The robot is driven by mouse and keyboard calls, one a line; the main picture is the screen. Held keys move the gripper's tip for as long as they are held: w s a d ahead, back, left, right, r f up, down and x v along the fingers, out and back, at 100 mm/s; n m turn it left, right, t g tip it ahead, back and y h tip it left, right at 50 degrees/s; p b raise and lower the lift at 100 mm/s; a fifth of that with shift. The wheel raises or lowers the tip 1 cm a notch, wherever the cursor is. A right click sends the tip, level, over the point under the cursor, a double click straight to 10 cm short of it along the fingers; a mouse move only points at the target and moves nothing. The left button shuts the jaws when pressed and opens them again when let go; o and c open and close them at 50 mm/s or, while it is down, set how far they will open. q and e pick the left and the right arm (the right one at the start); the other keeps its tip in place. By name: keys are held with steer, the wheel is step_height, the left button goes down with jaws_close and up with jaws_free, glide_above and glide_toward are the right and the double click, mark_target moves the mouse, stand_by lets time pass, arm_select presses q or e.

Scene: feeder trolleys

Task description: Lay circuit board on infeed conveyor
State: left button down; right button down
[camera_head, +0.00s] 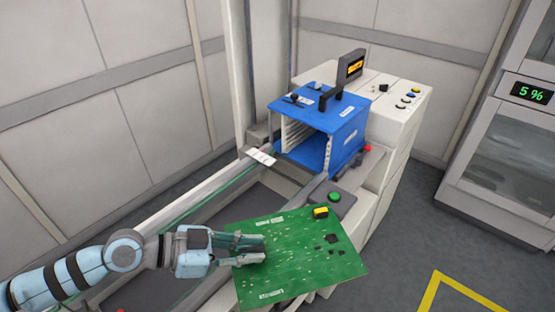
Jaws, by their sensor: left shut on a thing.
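A green circuit board (310,268) with small dark parts and a yellow part is near the bottom middle. My left gripper (262,247) is shut on its left edge and the board hangs out to the right of the fingers. The infeed conveyor (190,205) shows as two pale rails running from lower left up to a blue magazine. The board and my arm cover the near right part of the conveyor in this view. I cannot tell whether the board touches the rails. My right gripper is not in view.
The blue magazine (345,143), open at the front with slotted walls, stands at the conveyor's far end. A white machine (400,120) with buttons is behind it. A green button (335,197) sits beside the rail. A cabinet (500,150) reading 5 % stands at right.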

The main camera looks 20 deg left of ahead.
arm_select(q)
steer(key=w+a+n+t+y+p, duration=0.4)
steer(key=w+a+n+y, duration=0.2)
steer(key=w+a, duration=0.8)
steer(key=w+f+b, duration=0.3)
steer(key=f+b, duration=0.1)
steer(key=f, duration=0.1)
steer(key=shift+w+d+f+n+t, duration=0.3)
steer(key=shift+f, duration=0.05)
steer(key=shift+s+b, duration=0.2)
steer(key=shift+b, duration=0.25)
steer(key=shift+f+b, duration=1)
steer(key=shift+f+b, duration=0.6)
steer(key=shift+b, duration=0.05)
